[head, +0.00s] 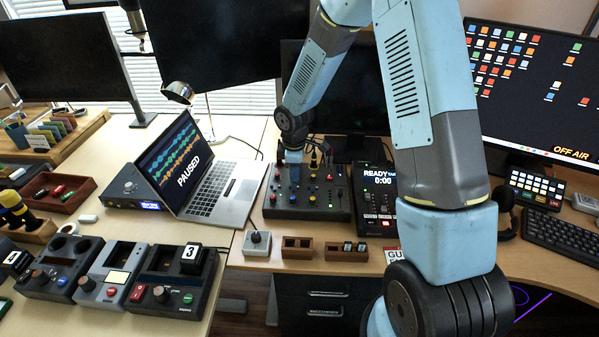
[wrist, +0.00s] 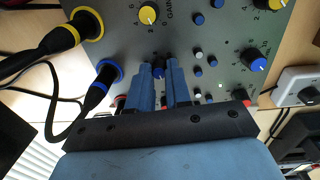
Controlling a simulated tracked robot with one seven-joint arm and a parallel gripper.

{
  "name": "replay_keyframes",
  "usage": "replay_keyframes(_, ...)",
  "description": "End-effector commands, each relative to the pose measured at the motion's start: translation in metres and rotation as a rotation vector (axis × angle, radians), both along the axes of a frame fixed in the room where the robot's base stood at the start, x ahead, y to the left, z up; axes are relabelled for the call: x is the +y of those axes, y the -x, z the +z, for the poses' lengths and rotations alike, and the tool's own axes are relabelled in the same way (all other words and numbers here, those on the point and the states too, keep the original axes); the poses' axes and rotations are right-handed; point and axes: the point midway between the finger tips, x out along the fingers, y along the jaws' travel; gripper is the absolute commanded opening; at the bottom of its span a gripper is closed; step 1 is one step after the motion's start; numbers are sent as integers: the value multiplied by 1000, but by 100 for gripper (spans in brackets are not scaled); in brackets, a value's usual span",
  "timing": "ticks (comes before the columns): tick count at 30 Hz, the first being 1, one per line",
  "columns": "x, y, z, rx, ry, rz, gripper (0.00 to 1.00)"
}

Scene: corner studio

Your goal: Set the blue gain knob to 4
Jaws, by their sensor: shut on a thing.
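The mixer (head: 341,207) stands on the desk in the middle of the head view. Its grey panel (wrist: 122,32) fills the top of the wrist view, with small knobs and a yellow gain knob (wrist: 149,14). My gripper (wrist: 159,64) reaches down onto the panel and is shut on the blue gain knob (wrist: 159,71), which is largely hidden between the fingers. Its pointer and scale cannot be read. In the head view my gripper (head: 293,158) is at the mixer's back edge and the blue gain knob is hidden.
A blue-ringed plug (wrist: 108,73) and a yellow-ringed plug (wrist: 88,23) sit close left of the fingers in the wrist view. Another blue knob (wrist: 250,59) is to the right. A laptop (head: 216,190) stands left of the mixer and a black device (head: 376,200) right of it.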

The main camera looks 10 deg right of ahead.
Motion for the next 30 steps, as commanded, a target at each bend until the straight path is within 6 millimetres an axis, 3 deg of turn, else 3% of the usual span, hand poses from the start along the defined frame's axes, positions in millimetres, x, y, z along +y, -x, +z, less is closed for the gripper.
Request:
replay_keyframes(1,3,7,-3,14,2,-39,0)
replay_keyframes(30,1,5,-4,15,10,-956,0)
